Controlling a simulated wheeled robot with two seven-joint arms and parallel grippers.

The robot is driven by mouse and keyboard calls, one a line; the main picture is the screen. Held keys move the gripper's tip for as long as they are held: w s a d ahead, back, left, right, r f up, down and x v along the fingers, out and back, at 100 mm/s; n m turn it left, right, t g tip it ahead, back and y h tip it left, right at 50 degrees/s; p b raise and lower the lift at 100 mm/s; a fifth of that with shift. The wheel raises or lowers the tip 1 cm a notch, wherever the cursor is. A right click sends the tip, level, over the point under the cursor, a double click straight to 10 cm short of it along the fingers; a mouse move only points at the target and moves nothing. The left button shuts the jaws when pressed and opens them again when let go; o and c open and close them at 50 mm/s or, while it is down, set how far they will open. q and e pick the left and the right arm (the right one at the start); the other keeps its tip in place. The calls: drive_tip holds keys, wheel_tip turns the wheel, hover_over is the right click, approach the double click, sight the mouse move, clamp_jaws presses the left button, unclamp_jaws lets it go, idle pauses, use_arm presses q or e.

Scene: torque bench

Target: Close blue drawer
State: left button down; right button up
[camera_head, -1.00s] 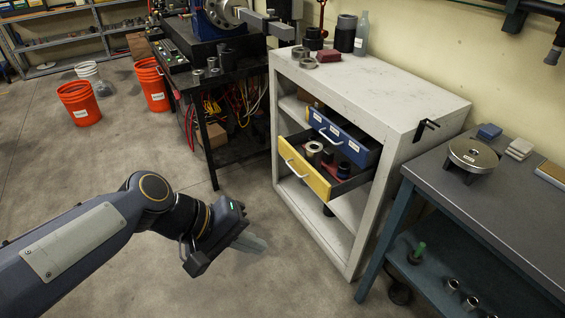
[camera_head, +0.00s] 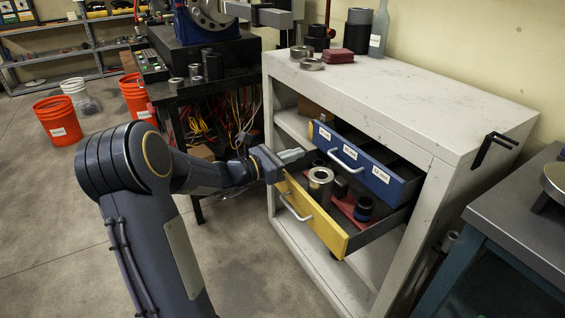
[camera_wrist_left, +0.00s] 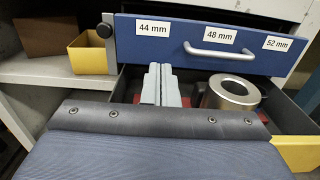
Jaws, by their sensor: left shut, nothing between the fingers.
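The blue drawer (camera_head: 358,160) is pulled partly out of the white cabinet, with a silver handle and white size labels. It also shows in the left wrist view (camera_wrist_left: 190,62), with labels reading 44 mm, 48 mm and 52 mm. Below it, the yellow drawer (camera_head: 312,218) is pulled out further and holds a metal ring, dark cylinders and red pieces. My left gripper (camera_head: 292,156) is shut and empty, in front of the blue drawer's left end and above the yellow drawer. In the wrist view its fingertips (camera_wrist_left: 160,72) overlap the lower blue front; contact cannot be told. My right gripper is out of view.
The white cabinet (camera_head: 410,92) carries metal rings, red blocks and dark cylinders on top. A grey workbench (camera_head: 520,215) stands at the right. A black machine bench (camera_head: 205,92) stands behind my left arm. Orange buckets (camera_head: 58,120) stand at the left on open floor.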

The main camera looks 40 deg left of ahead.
sight(327, 143)
use_arm(q)
drive_tip(key=b+x, duration=0.1)
drive_tip(key=x, duration=0.6)
drive_tip(key=shift+w+d, duration=0.1)
drive_tip(key=shift+w, duration=0.25)
drive_tip(key=shift+w, duration=0.1)
